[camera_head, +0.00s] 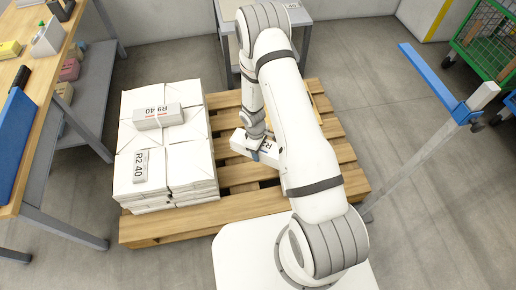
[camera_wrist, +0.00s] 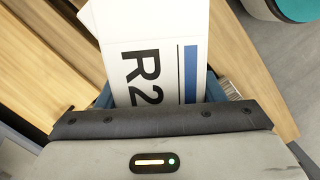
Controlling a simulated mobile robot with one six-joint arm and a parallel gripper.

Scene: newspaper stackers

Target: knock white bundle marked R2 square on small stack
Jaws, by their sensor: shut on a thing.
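A white bundle marked R2 with a blue stripe (camera_wrist: 150,60) is between the blue fingers of my gripper (camera_wrist: 158,92), which is shut on it. In the head view the same bundle (camera_head: 240,143) shows beside my forearm, over the middle of the pallet, partly hidden by my gripper (camera_head: 258,150). I cannot tell whether it touches anything below. A white stack (camera_head: 128,165) stands on the pallet's left side. On its top lie a grey bundle marked R9 40 (camera_head: 158,116) and a grey one marked R2 40 (camera_head: 140,168).
The wooden pallet (camera_head: 240,185) has bare slats right of the stack. A workbench (camera_head: 45,85) stands at the left, a grey table (camera_head: 300,15) behind. A blue-topped rail (camera_head: 428,80) and green cart (camera_head: 490,40) are at the right. Open floor lies between.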

